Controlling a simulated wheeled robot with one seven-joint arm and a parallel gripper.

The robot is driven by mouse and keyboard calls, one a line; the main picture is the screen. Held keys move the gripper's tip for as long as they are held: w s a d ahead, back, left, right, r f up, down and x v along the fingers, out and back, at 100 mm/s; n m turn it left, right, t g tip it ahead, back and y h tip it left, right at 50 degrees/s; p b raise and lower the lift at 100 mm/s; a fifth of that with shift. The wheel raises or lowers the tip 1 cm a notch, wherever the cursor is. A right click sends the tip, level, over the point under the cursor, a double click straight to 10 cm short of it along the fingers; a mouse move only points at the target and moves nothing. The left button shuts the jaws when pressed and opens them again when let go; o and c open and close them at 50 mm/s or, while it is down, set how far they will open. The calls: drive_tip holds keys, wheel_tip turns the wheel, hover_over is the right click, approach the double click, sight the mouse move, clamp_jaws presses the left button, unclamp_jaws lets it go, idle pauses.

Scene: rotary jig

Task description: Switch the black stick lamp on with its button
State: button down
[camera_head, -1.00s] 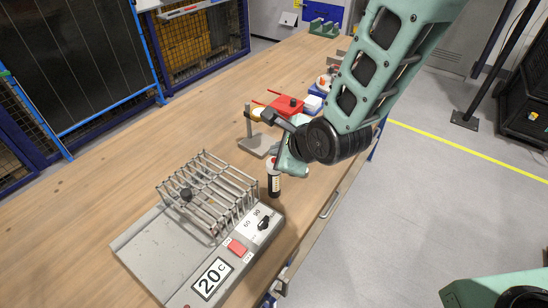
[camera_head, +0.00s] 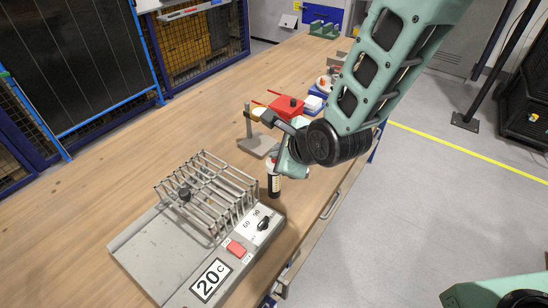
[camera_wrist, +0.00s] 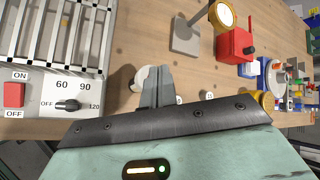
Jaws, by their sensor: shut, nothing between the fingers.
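A short upright black cylinder with a white label, which looks like the black stick lamp (camera_head: 274,187), stands on the wooden bench beside the grey heater box. Its upper part is close to my gripper in the head view. In the wrist view a whitish round top (camera_wrist: 140,78), apparently the lamp's, shows partly behind my fingers. My gripper (camera_wrist: 158,70) is shut and empty, its fingertips over or beside that top; I cannot tell whether they touch. I cannot make out the button or whether the lamp is lit. In the head view the fingertips are not clear.
The grey heater box (camera_head: 150,255) with a wire rack (camera_head: 205,185), a red switch (camera_head: 236,248) and a black knob (camera_head: 263,224) is close by. A metal stand (camera_head: 258,147) and a red box (camera_head: 288,106) are behind. The bench's left side is clear.

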idle(0.3)
drive_tip(key=shift+r, duration=0.5)
drive_tip(key=shift+p, duration=0.3)
wheel_tip(320, 180, up, 6)
drive_tip(key=p, duration=0.3)
drive_tip(key=shift+p, duration=0.35)
drive_tip(key=s+d+r+n+g+h, duration=0.1)
drive_tip(key=s+d+n+g, duration=0.1)
drive_tip(key=s+n, duration=0.5)
drive_tip(key=s+d+r+n+g+h+b, duration=0.1)
drive_tip(key=s+d+r+n+g+h, duration=0.1)
drive_tip(key=s+d+n, duration=0.3)
drive_tip(key=s+d+r+n+g+h, duration=0.1)
drive_tip(key=s+d+r+n+g, duration=0.1)
drive_tip(key=s+n, duration=0.9)
drive_tip(key=d+n+g, duration=0.1)
drive_tip(key=d+n, duration=0.1)
drive_tip(key=n, duration=0.3)
drive_tip(key=shift+s+r+g+h+b, duration=0.15)
drive_tip(key=shift+r+g+h+b, duration=0.1)
drive_tip(key=shift+g+h+b, duration=0.05)
